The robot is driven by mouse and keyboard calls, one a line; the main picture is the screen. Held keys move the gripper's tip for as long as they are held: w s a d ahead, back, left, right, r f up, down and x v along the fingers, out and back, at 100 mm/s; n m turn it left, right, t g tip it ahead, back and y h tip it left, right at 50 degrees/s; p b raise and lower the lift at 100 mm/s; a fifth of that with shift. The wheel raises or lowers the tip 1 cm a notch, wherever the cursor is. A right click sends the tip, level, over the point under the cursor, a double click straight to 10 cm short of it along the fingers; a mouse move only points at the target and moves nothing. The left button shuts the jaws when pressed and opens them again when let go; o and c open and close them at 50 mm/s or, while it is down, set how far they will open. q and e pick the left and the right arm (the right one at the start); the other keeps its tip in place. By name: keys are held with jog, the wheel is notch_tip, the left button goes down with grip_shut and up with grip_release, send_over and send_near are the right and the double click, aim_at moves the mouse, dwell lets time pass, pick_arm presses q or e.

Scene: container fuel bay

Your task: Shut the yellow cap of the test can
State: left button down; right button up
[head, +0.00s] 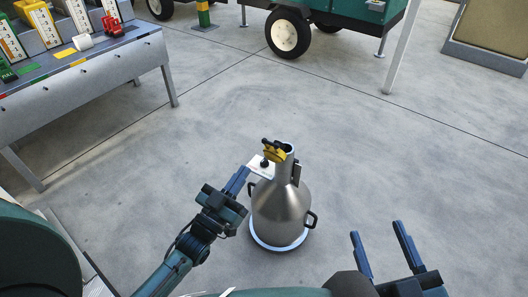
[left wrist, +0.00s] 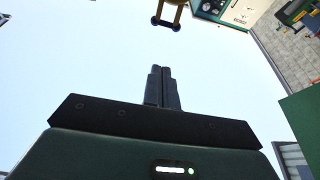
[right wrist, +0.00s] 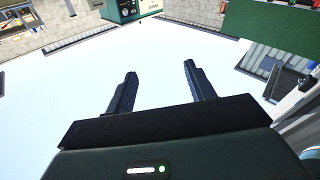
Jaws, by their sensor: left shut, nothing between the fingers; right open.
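The test can (head: 281,209) is a silver metal can with a narrow neck and black side handles. It stands upright on a round white-rimmed base on the floor. Its yellow cap (head: 274,152) is at the neck top, tilted up to the left, and the dark mouth shows beside it. My left gripper (head: 242,175) is shut and empty, just left of the neck and below the cap. A yellow part with a dark bar, probably the cap, shows at the top of the left wrist view (left wrist: 170,10). My right gripper (head: 379,236) is open and empty, right of the can.
A grey bench (head: 95,75) with gauges and a red item stands at the upper left. A green wheeled unit (head: 330,12) is at the back, with a pale post (head: 404,45) beside it. The concrete floor around the can is clear.

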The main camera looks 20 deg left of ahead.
aim_at(274, 149)
pick_arm(q)
jog(key=w+d+b, duration=0.2)
jog(key=w+b, duration=0.1)
jog(key=w, duration=0.6)
jog(key=shift+d+r, duration=0.15)
jog(key=shift+d, duration=0.2)
pick_arm(e)
jog(key=shift+w+a+m+y, duration=0.2)
jog(key=shift+a+m+y, duration=0.1)
jog(key=shift+m, duration=0.1)
